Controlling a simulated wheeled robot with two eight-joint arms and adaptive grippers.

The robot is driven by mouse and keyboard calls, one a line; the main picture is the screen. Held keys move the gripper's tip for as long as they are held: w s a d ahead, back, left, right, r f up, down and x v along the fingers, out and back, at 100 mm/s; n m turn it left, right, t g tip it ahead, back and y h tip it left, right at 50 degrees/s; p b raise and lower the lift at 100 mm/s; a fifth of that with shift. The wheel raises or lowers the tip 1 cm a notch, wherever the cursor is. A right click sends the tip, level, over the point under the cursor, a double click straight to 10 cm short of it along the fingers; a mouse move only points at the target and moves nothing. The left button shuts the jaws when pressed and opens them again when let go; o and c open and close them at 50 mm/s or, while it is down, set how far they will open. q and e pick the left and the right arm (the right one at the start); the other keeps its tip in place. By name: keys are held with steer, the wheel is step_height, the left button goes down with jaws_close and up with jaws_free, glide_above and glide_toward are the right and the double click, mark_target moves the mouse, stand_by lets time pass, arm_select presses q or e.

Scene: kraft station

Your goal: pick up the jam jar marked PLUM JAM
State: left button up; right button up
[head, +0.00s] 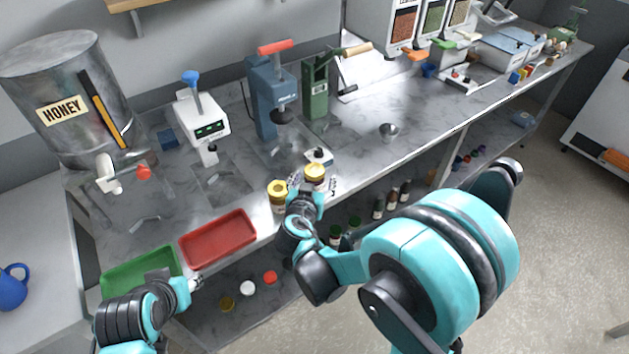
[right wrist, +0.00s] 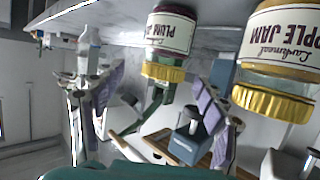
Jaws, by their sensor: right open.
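The jam jar marked PLUM JAM (right wrist: 169,32) has dark red contents, a cream label and a gold lid. It appears lid-down in the right wrist view, where the whole scene is inverted. In the head view its gold lid (head: 315,171) shows near the bench's front edge, its body largely hidden by my gripper. My right gripper (head: 311,187) is open, with a finger to each side of the jar; in the right wrist view the fingers (right wrist: 160,98) are spread and appear clear of it. My left gripper (head: 195,284) is beside the green tray, its jaws too small to judge.
A gold-lidded apple jam jar (head: 279,196) stands just left of the plum jar and also shows in the right wrist view (right wrist: 275,45). A red tray (head: 218,237) and green tray (head: 140,271) lie further left. Presses (head: 268,100) stand behind.

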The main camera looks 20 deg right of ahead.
steer(key=x, duration=0.1)
steer(key=b+x, duration=0.1)
steer(key=x, duration=0.2)
steer(key=shift+w+a+f, duration=0.1)
steer(key=shift+w+a, duration=0.05)
steer(key=shift+w, duration=0.2)
steer(key=c, duration=1.6)
steer(key=shift+r, duration=0.25)
